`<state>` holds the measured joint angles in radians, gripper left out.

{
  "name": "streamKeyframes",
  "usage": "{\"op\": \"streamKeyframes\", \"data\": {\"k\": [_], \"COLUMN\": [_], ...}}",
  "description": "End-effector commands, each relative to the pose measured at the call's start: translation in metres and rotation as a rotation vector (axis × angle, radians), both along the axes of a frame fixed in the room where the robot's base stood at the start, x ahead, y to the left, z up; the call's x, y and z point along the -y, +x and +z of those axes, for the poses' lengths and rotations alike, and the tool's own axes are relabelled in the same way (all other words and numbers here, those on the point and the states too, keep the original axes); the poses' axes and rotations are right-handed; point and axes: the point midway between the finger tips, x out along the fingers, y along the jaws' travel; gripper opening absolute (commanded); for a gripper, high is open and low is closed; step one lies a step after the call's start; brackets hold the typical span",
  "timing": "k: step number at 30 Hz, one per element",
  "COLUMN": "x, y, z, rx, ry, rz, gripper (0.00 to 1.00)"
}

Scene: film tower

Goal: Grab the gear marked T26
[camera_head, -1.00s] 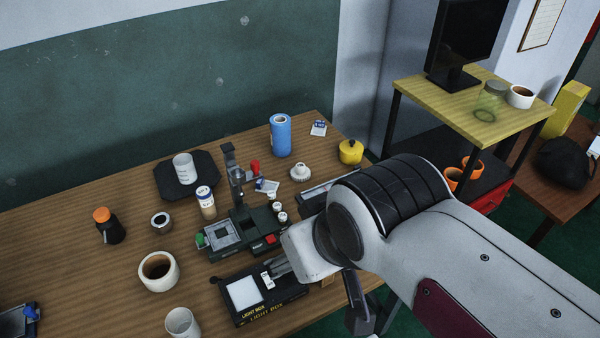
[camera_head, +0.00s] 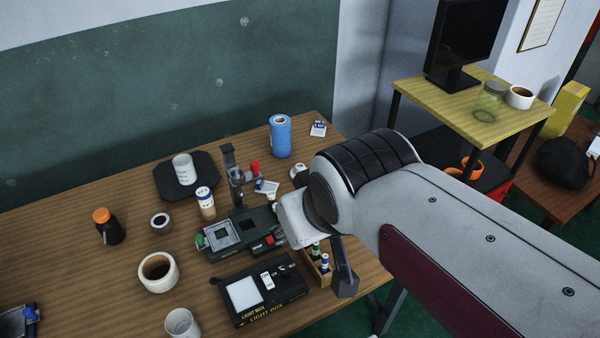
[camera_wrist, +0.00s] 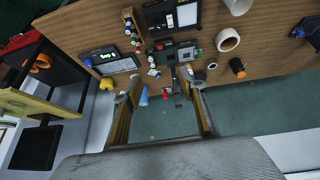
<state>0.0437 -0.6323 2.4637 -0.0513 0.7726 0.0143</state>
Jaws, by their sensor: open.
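A small white gear-like piece (camera_head: 299,169) stands on the wooden table, partly covered by my arm in the head view. I cannot read a T26 mark on it. In the wrist view a small pale piece (camera_wrist: 153,73), probably the same one, lies between the fingers' lines of sight, beside the dark film device. My gripper (camera_wrist: 161,80) is open and empty, its two fingers spread over the view. The fingers stay apart from the table things. In the head view my arm hides most of the gripper.
The green film device (camera_head: 240,232) with its upright post stands near the gear, and the black light box (camera_head: 262,291) lies in front. A blue roll (camera_head: 280,136) stands behind. A rack with small bottles (camera_head: 322,262) sits beside my arm.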

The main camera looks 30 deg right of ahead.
Motion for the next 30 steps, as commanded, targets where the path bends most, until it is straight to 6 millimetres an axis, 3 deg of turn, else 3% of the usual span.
{"op": "streamKeyframes", "data": {"k": [17,30], "x": [0.064,0.112], "y": [0.118,0.197], "z": [-0.007,-0.033], "rx": [0.109,0.191], "ry": [-0.104,-0.154], "rz": [-0.063,-0.066], "gripper": [0.41,0.41]}}
